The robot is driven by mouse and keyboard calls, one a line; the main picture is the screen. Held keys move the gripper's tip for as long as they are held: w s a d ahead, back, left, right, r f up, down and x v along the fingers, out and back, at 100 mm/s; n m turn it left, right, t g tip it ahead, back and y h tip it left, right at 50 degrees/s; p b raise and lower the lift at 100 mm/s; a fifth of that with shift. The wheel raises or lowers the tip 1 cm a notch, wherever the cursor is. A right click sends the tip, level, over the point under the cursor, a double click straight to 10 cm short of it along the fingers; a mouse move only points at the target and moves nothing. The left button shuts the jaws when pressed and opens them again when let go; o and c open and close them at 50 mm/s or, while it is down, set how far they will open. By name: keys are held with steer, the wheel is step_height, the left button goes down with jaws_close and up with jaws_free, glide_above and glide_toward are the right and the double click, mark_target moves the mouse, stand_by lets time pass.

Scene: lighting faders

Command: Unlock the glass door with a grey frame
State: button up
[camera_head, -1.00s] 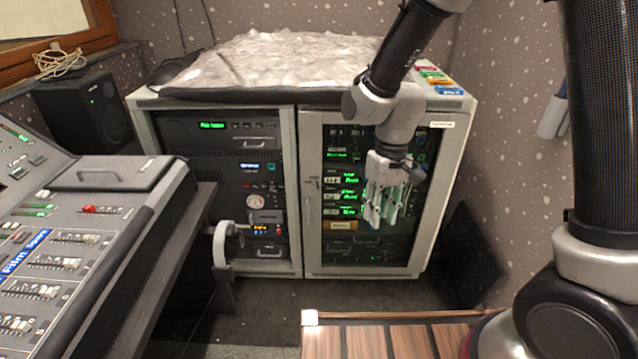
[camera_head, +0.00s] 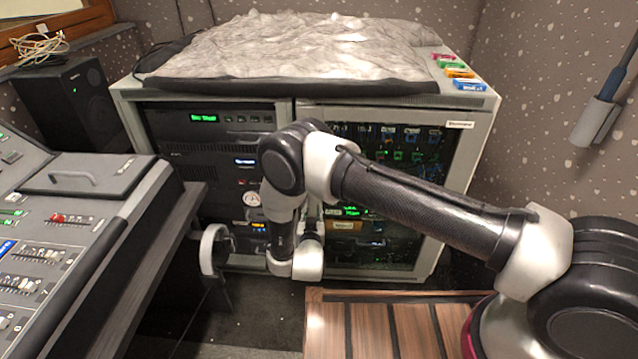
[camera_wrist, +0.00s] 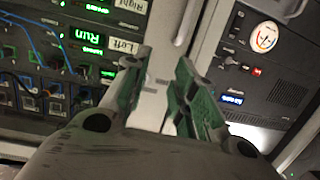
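The glass door with a grey frame (camera_head: 466,150) is the right door of the rack cabinet and looks closed. Lit green devices show through its glass. My arm crosses in front of it in the head view and hides its left frame bar and lock. In the wrist view the pale grey frame (camera_wrist: 155,105) runs between my fingers. A small grey fitting (camera_wrist: 151,82), perhaps the lock or key, shows on it, but I cannot tell which. My gripper (camera_wrist: 165,60) is open, its green-padded fingers apart on either side of that fitting. I see nothing held.
A rack of dark devices (camera_head: 215,118) fills the cabinet's left half. A mixing console (camera_head: 80,215) stands at the left with a grey curved bracket (camera_head: 208,250) near it. A wooden slatted surface (camera_head: 375,325) is in front. Dark floor lies between.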

steer(key=w+d+r+t, duration=0.1)
steer(key=w+r, duration=0.3)
steer(key=w, duration=0.4)
steer(key=shift+d+r+t+h, duration=0.2)
steer(key=shift+r+t+h, duration=0.2)
steer(key=shift+t, duration=0.2)
steer(key=shift+c, duration=0.4)
jaws_close()
